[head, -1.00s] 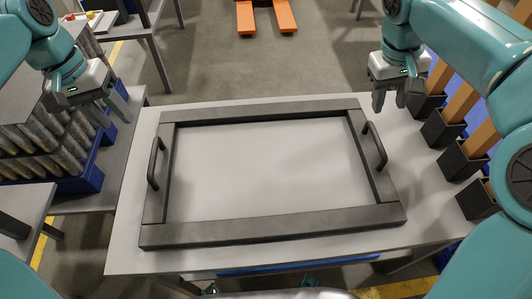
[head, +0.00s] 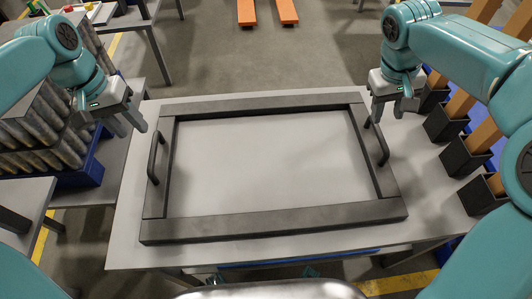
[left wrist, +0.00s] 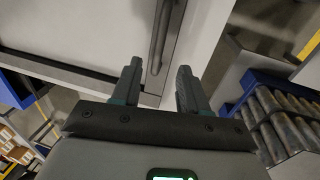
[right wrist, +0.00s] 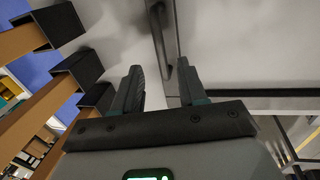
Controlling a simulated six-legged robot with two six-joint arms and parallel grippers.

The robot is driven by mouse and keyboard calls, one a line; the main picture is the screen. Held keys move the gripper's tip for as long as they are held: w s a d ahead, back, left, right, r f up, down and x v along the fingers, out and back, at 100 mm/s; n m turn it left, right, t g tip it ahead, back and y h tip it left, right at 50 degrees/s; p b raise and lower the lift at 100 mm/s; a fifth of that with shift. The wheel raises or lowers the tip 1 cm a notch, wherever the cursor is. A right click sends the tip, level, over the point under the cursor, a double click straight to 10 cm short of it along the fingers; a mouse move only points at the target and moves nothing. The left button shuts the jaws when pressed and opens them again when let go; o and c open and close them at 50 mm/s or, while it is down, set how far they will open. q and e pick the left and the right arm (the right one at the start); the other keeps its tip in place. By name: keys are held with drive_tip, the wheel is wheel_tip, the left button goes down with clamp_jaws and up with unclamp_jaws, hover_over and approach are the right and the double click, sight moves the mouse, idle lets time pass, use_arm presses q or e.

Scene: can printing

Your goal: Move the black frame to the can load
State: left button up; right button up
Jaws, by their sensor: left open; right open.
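The black frame (head: 270,228) lies flat on a grey table, a rectangle around a bare grey surface, with a raised handle on each short side. My left gripper (head: 135,128) is open and empty, above and just beyond the left handle (head: 154,158). In the left wrist view that handle (left wrist: 163,35) lies ahead, between the lines of the open fingers (left wrist: 158,88). My right gripper (head: 388,117) is open and empty, above the far end of the right handle (head: 378,143). In the right wrist view the handle (right wrist: 160,35) shows ahead of the open fingers (right wrist: 160,88). The can load cannot be made out for certain.
Black sockets holding orange-brown posts (head: 463,157) line the table's right side. The grey table (head: 125,235) has a narrow clear margin around the frame. Two orange bars (head: 288,10) lie on the floor behind.

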sight(152, 149)
use_arm(q)
drive_tip(key=f, duration=0.3)
drive_tip(key=d+f, duration=0.1)
drive_tip(key=f, duration=0.3)
drive_tip(key=d+f, duration=0.1)
drive_tip(key=f, duration=0.2)
drive_tip(key=shift+f, duration=0.15)
use_arm(e)
drive_tip(key=f, duration=0.3)
drive_tip(key=d+f, duration=0.1)
drive_tip(key=f, duration=0.3)
drive_tip(key=d+f, duration=0.1)
drive_tip(key=f, duration=0.2)
drive_tip(key=shift+f, duration=0.2)
use_arm(q)
clamp_jaws()
use_arm(e)
clamp_jaws()
use_arm(q)
drive_tip(key=shift+w, duration=0.1)
use_arm(e)
drive_tip(key=shift+w+r, duration=0.1)
drive_tip(key=shift+r, duration=0.05)
